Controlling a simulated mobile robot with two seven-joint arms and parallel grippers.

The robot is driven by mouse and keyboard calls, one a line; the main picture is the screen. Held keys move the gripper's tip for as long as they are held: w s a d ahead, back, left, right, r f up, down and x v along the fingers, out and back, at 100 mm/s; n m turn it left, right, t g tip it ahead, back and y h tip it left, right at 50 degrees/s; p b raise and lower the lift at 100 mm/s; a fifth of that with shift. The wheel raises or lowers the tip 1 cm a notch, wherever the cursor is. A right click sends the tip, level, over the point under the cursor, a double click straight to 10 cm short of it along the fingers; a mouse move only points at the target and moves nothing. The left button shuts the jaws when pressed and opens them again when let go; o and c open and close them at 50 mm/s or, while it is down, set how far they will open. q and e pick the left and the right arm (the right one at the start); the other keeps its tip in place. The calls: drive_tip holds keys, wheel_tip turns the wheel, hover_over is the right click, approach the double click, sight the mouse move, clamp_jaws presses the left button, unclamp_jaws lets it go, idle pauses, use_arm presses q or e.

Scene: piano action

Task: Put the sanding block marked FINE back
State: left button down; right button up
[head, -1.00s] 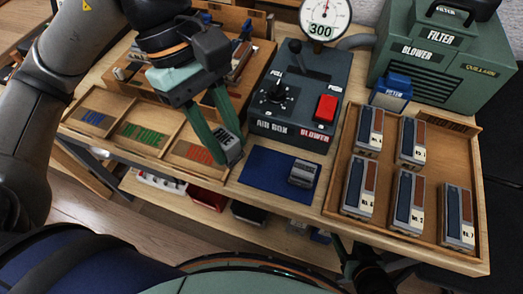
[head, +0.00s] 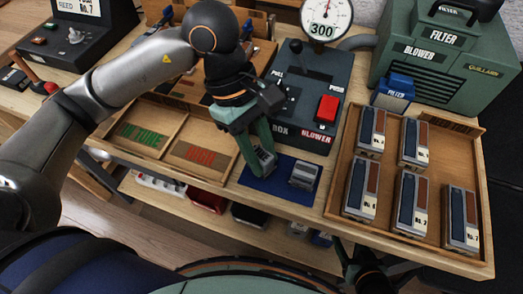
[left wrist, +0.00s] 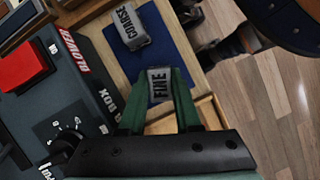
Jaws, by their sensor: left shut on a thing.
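My left gripper (head: 259,160) is shut on the grey sanding block marked FINE (left wrist: 159,85). In the head view this block (head: 266,161) is at the left part of the blue mat (head: 268,187). I cannot tell whether it touches the mat. The grey block marked COARSE (left wrist: 130,25) sits on the mat, to the right of the held block in the head view (head: 304,175). The blue mat (left wrist: 178,48) also shows in the left wrist view. My right gripper (head: 365,268) is dark and partly seen at the bottom of the head view; its fingers are unclear.
The dark air box with a red blower button (head: 327,109) stands just behind the mat. A wooden tray (head: 396,180) with several reed-like blocks is at right. A wooden tray with coloured labels (head: 170,150) is at left. The bench's front edge is close.

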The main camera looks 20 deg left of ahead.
use_arm(q)
drive_tip(key=shift+f+b, duration=0.3)
drive_tip(key=shift+b, duration=0.05)
drive_tip(key=c, duration=0.6)
unclamp_jaws()
drive_tip(key=shift+r, duration=0.1)
drive_tip(key=shift+r+p, duration=0.4)
drive_tip(key=shift+p, duration=0.1)
drive_tip(key=v, duration=1.1)
drive_tip(key=shift+a+r+p, duration=0.2)
drive_tip(key=shift+r+p, duration=0.1)
drive_tip(key=shift+p, duration=0.15)
